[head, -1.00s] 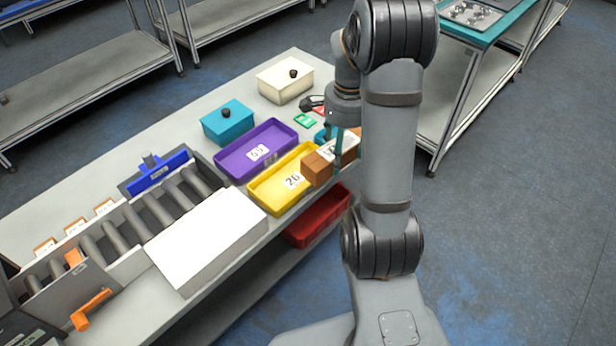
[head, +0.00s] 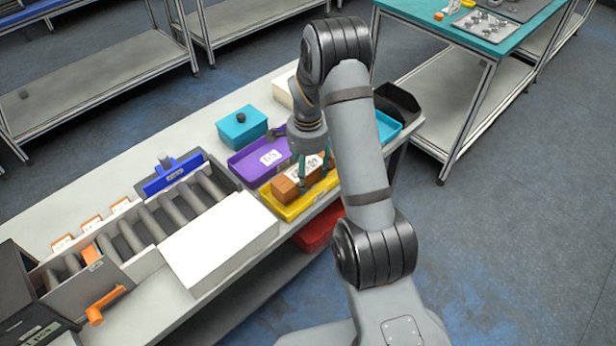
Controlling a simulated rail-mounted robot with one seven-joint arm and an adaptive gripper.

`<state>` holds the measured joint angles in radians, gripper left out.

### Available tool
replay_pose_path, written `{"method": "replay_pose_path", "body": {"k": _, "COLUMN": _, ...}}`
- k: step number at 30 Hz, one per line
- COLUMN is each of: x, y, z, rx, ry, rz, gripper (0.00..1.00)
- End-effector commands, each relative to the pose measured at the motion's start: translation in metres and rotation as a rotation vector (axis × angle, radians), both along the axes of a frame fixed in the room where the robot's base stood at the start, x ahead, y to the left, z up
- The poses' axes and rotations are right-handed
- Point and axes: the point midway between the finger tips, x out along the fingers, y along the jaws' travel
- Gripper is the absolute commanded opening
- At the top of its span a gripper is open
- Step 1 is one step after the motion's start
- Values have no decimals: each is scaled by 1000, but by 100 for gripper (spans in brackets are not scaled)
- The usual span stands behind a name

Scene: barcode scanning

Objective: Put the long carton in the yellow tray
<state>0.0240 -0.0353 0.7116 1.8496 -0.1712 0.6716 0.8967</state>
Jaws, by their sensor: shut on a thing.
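The long carton (head: 286,188) is brown with a white label on top. My gripper (head: 315,173) points down and is shut on it, with teal fingers at its sides. The carton is over the yellow tray (head: 266,204), lying lengthwise along it. I cannot tell whether the carton touches the tray floor. My arm hides the area just right of the carton.
A purple tray (head: 247,164) sits directly behind the yellow one, and a red tray (head: 318,232) is lower in front. A blue tray (head: 388,128) and black bin (head: 402,103) stand to the right. A teal box (head: 241,127) and a conveyor with a white cover (head: 218,240) are leftward.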

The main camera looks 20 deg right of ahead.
Motion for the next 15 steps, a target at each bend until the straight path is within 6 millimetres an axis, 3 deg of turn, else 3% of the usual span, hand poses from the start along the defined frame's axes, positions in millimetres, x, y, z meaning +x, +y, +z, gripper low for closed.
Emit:
{"method": "replay_pose_path", "body": {"k": 6, "x": 0, "y": -1, "z": -23, "rx": 0, "ry": 1, "rz": -1, "gripper": 12}}
{"method": "replay_pose_path", "body": {"k": 15, "x": 0, "y": -1, "z": -26, "rx": 0, "ry": -1, "rz": -1, "gripper": 12}}
